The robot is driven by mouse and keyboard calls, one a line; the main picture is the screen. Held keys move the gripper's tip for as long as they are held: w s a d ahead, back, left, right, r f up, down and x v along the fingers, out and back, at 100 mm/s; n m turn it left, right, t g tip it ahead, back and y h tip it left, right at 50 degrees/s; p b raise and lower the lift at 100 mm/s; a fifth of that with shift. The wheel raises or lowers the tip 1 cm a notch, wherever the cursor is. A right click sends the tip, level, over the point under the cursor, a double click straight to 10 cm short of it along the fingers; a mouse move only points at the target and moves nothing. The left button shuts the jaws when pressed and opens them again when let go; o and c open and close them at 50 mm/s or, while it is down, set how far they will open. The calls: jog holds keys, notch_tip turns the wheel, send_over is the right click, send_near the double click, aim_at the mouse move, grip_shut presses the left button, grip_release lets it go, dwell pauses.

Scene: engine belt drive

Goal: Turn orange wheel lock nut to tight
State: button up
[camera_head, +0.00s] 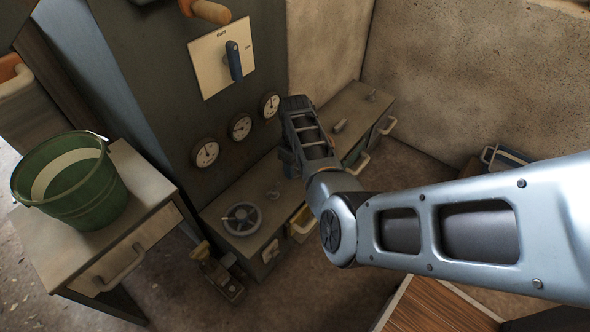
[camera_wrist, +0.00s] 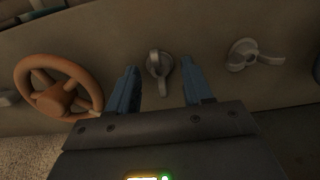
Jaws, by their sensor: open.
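The orange wheel (camera_wrist: 57,90) is at the left in the wrist view, with spokes and a central hub. A grey lever-like nut (camera_wrist: 159,66), with a round hub and a short arm pointing down, sits on the panel to its right. A second grey wing-shaped nut (camera_wrist: 254,54) is farther right. Which one locks the orange wheel is not marked. My gripper (camera_wrist: 159,80) is open, its two blue fingers on either side of the middle nut in the picture. I cannot tell whether they touch it. In the head view my arm hides the orange wheel.
In the head view, a low cabinet top (camera_head: 214,213) bears a grey handwheel (camera_head: 242,218). Several gauges (camera_head: 240,127) and a blue switch (camera_head: 234,62) are on the upright panel. A green bucket (camera_head: 88,194) stands on a side table (camera_head: 50,236) at left.

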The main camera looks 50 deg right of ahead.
jog(key=shift+f, duration=0.25)
grip_shut()
dwell(0.3)
